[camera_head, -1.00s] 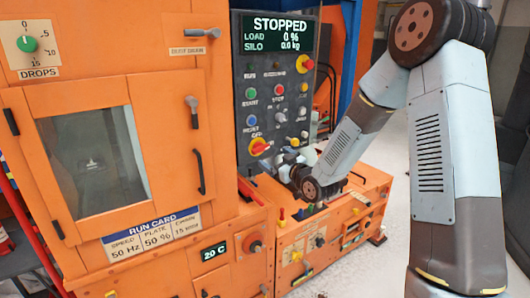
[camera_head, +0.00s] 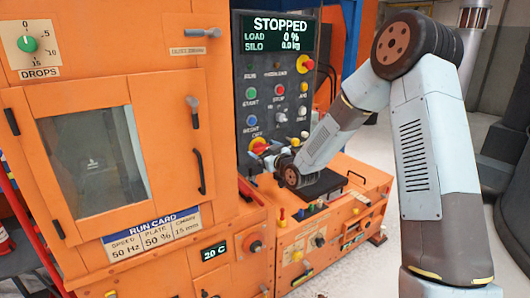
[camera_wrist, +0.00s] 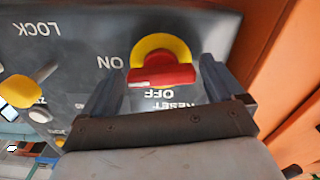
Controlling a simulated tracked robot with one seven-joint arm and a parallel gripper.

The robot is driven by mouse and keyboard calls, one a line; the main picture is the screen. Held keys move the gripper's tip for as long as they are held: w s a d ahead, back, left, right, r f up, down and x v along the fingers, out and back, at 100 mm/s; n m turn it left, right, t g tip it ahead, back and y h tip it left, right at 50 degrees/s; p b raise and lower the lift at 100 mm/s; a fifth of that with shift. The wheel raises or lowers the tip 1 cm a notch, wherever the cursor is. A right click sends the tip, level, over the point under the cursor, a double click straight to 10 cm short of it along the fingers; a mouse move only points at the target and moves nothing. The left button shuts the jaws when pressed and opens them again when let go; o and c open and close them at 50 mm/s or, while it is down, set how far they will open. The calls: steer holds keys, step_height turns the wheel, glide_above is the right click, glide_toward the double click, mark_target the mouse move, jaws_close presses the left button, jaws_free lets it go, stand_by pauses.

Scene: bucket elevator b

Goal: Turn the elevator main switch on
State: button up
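The main switch is a red handle on a yellow ring (camera_head: 258,144), low on the dark control panel (camera_head: 275,100). In the wrist view the red handle (camera_wrist: 162,75) lies crosswise below the ring's centre, with ON lettered to its left and OFF just below it, all upside down. My gripper (camera_wrist: 162,72) is open, with one finger on each side of the red handle. Whether the fingers touch it is not clear. In the head view my gripper (camera_head: 264,160) is at the switch and partly hides it. The panel display (camera_head: 277,33) reads STOPPED.
Several buttons, including a green one (camera_head: 250,93) and a red-and-yellow one (camera_head: 305,63), sit above the switch. A yellow knob (camera_wrist: 20,90) is beside it in the wrist view. An orange cabinet (camera_head: 165,110) stands left; an orange box (camera_head: 340,210) lies below.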

steer(key=c, duration=0.8)
steer(key=shift+d+m, duration=0.1)
steer(key=shift+m, duration=1.4)
steer(key=o, duration=1)
steer(key=shift+c, duration=0.2)
steer(key=v, duration=1.3)
steer(key=shift+s+d, duration=0.2)
steer(key=shift+s, duration=0.1)
